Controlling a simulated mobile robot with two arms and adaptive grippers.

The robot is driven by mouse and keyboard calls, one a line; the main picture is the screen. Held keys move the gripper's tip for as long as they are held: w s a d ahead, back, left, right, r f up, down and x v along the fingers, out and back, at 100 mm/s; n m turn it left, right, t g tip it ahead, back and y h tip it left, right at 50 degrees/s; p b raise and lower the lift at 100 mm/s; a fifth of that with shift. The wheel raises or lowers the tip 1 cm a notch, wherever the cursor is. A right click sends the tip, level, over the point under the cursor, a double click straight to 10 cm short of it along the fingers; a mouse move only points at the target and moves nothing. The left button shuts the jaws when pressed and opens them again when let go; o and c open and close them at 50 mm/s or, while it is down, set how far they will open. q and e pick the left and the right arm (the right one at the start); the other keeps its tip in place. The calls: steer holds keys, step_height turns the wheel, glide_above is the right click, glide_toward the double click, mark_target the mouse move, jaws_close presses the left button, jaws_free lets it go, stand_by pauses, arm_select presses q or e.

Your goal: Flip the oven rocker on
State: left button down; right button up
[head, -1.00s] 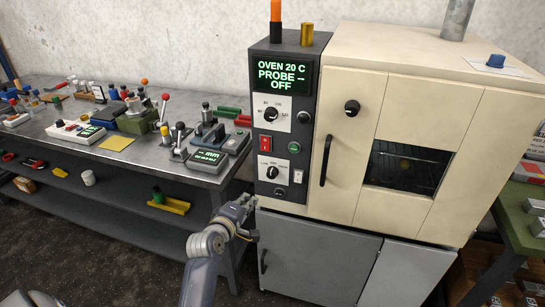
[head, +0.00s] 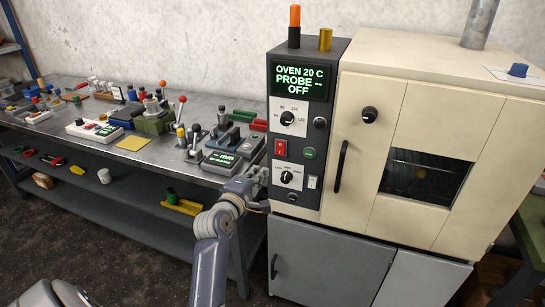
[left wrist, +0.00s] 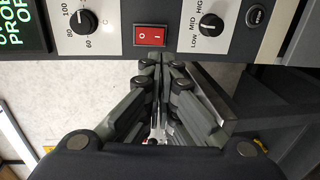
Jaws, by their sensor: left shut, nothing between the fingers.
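The red rocker (head: 280,148) sits on the dark control panel of the oven (head: 420,130), between two white dial plates. It also shows large in the left wrist view (left wrist: 151,36), just beyond the fingertips. The green display (head: 299,82) reads OVEN 20 C, PROBE -- and OFF. My left gripper (head: 262,173) is shut and empty, low by the panel's left edge, below and left of the rocker. In the left wrist view its fingers (left wrist: 163,60) meet close to the rocker; contact cannot be made out. My right gripper is not in view.
The upper dial (head: 288,118) and lower dial (head: 287,177) flank the rocker, with a green button (head: 309,153) beside it. The oven door handle (head: 341,166) sticks out to the right. A steel bench (head: 110,150) with tools and meters stands left of the panel.

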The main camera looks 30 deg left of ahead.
mark_target(276, 153)
arm_select(q)
steer(key=p+x, duration=0.1)
steer(key=x, duration=1)
steer(key=shift+w+f, duration=0.1)
steer(key=shift+w, duration=0.2)
steer(key=shift+w+f+t+b, duration=0.3)
steer(key=shift+f+b, duration=0.15)
steer(key=shift+b, duration=0.8)
steer(key=shift+a+r, duration=0.1)
steer(key=shift+r, duration=0.25)
